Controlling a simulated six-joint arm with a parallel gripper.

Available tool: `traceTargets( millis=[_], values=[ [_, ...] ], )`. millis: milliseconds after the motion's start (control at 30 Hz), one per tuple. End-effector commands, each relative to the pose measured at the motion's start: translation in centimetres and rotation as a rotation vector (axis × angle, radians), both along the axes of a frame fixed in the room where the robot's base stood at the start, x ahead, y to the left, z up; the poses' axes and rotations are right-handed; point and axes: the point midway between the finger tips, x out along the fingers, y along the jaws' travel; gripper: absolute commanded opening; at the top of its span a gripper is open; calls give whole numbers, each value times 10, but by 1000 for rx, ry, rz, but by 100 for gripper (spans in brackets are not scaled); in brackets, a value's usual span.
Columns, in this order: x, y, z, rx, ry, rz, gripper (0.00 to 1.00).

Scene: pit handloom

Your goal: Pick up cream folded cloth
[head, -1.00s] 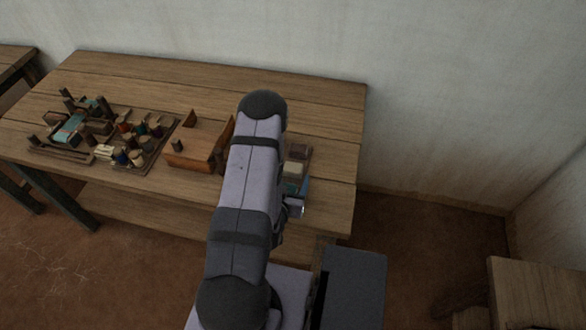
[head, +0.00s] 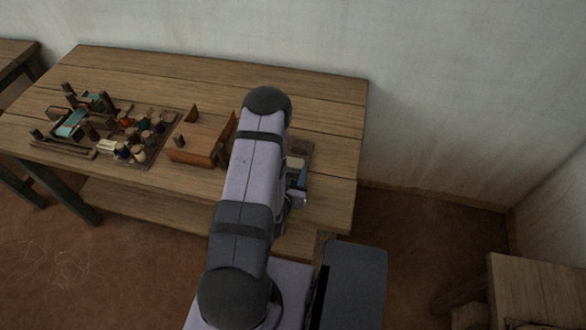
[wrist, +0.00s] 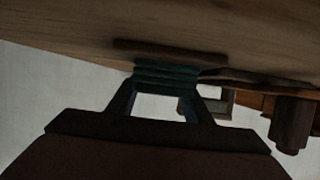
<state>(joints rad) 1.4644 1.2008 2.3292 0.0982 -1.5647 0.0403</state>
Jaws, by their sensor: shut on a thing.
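A pale cream folded cloth (head: 295,163) lies in a shallow dark tray (head: 307,147) at the right of the table, just right of my arm. In the wrist view my gripper (wrist: 167,84) has its two fingers on either side of a dark teal, layered folded cloth (wrist: 165,76) and is shut on it. The held cloth is close against a brown board or tray edge; I cannot tell whether it is lifted clear. No cream cloth is clear in the wrist view. In the head view my arm hides the fingertips and part of the tray.
A wooden box (head: 193,152) stands left of my arm. A larger tray (head: 163,150) with several spools and pegs lies further left on the table (head: 320,100). The back right of the table is clear. A wall (head: 450,100) stands behind.

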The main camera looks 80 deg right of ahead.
Motion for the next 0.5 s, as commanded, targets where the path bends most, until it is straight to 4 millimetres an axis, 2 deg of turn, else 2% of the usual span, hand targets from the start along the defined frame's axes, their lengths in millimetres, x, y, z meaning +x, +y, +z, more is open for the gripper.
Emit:
traceTargets(
  millis=[267,500],
  values=[
    [0,-1,9,-2,0,0,25],
    [0,-1,32,-4,0,0,25]
  ],
)
